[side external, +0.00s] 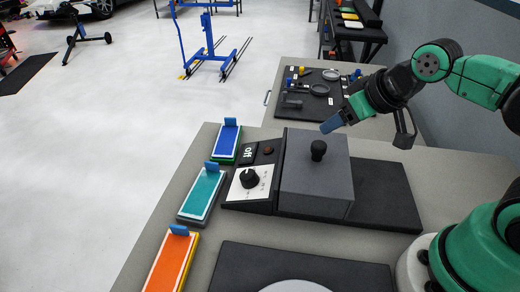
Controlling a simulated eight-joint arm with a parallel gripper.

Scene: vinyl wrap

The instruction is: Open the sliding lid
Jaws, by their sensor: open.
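The sliding lid (305,178) is a dark grey cover with a round black knob (318,150) standing on its top. It sits on a black-based unit with a sloped control panel (250,183) on its left side. My gripper (332,124) is above and slightly right of the knob, apart from it, with its blue fingertip pointing down and left. The gap between the fingers is hard to see from this side. Nothing shows in the gripper.
Left of the unit lie a blue holder (226,141), a teal holder (201,195) and an orange holder (170,262). A dark mat (235,265) lies in front. The dark base (385,195) extends bare to the lid's right. A tool board (310,95) lies behind.

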